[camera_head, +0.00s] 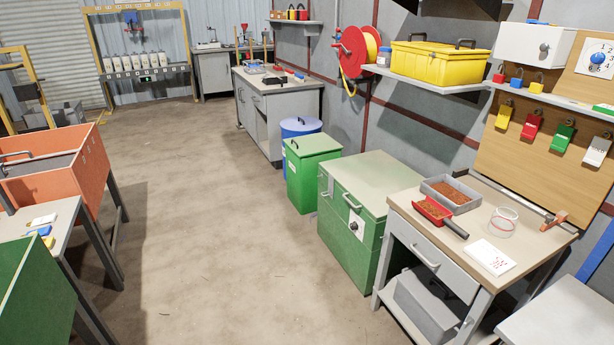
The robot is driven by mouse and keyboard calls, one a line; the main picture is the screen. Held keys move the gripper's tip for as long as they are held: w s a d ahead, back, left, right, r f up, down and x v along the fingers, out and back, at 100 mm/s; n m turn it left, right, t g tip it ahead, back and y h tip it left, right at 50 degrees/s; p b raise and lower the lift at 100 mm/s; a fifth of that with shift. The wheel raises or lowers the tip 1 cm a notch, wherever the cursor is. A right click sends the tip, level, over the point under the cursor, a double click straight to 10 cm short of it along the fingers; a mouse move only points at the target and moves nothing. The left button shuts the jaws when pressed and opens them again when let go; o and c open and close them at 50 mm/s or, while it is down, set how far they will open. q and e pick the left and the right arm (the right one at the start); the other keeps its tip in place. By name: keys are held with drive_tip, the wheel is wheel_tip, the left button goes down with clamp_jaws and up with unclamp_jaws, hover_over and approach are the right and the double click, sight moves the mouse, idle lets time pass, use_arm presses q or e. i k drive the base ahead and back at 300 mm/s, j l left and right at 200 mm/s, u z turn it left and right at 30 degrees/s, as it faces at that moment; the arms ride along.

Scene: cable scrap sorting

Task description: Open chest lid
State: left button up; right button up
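A large green chest (347,234) stands on the floor right of centre, against the wall. Its lid (378,177) is pale green on top and appears shut. The inside of the chest is hidden. Neither of my grippers shows in the head view.
A green bin (312,172) stands just behind the chest, and a workbench (463,246) with a scoop and tray stands close to its right. An orange tub (62,177) and a green panel (35,295) are at the left. The floor (215,235) before the chest is clear.

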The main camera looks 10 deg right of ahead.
sight(367, 178)
drive_tip(key=i, duration=0.75)
drive_tip(key=i+j+z, duration=0.1)
drive_tip(key=i, duration=0.6)
drive_tip(key=i+j+z, duration=0.15)
drive_tip(key=i+z, duration=0.35)
drive_tip(key=i+j+z, duration=0.45)
